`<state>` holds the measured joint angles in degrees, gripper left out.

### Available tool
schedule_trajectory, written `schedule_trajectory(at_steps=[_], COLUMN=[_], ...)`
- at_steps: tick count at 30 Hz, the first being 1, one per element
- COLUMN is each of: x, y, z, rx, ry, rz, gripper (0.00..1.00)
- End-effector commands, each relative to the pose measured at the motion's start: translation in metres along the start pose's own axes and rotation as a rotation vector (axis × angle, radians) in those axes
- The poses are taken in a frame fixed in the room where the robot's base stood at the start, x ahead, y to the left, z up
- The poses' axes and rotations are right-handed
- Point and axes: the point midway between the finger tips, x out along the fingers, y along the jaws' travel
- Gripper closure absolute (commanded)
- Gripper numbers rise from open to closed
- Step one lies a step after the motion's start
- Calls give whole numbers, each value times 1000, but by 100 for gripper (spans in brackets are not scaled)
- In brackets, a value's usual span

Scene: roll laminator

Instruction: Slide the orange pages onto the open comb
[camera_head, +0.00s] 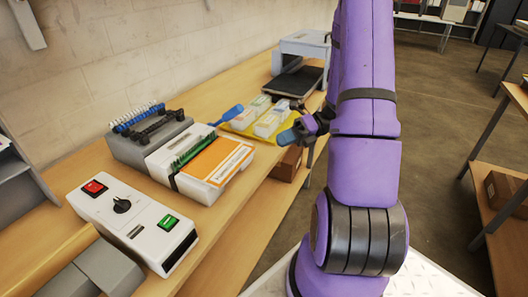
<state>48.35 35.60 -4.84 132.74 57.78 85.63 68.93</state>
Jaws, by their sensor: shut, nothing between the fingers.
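The orange pages (218,161), a stack with a white lower band, lie on the front of a white binding machine (202,190). A green comb (193,152) stands along the machine just left of the pages' edge. The picture is too small to tell whether the pages' holes touch its teeth. My gripper (289,136) is to the right of the machine, apart from the pages, near the table's front edge. It is shut and empty. My purple arm hides part of the table's far right side.
A grey rack (130,150) with blue, white and black combs stands behind the machine. A blue lever (228,115) rises beside it. A yellow tray (242,128) with paper packs lies behind my gripper. A control box (132,222) with red and green switches is in front.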

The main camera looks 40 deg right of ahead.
Motion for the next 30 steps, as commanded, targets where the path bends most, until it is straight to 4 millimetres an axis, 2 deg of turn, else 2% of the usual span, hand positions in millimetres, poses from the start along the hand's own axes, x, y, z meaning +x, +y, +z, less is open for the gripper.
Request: schedule_trajectory(at_steps=[1, 3, 7, 12, 16, 23, 30], x=[-9, -19, -35, -48, -51, -29, 11], y=[-17, -36, -65, -88, -95, -95, -96], z=[-8, -15, -31, -46, -50, -40, -20], rx=[92, 204, 378, 514, 553, 558, 556], ry=[-70, -160, -304, -421, -457, -458, -455], rz=[11, 29, 65, 101, 112, 115, 115], gripper=[100, 100, 100, 100, 100, 100, 100])
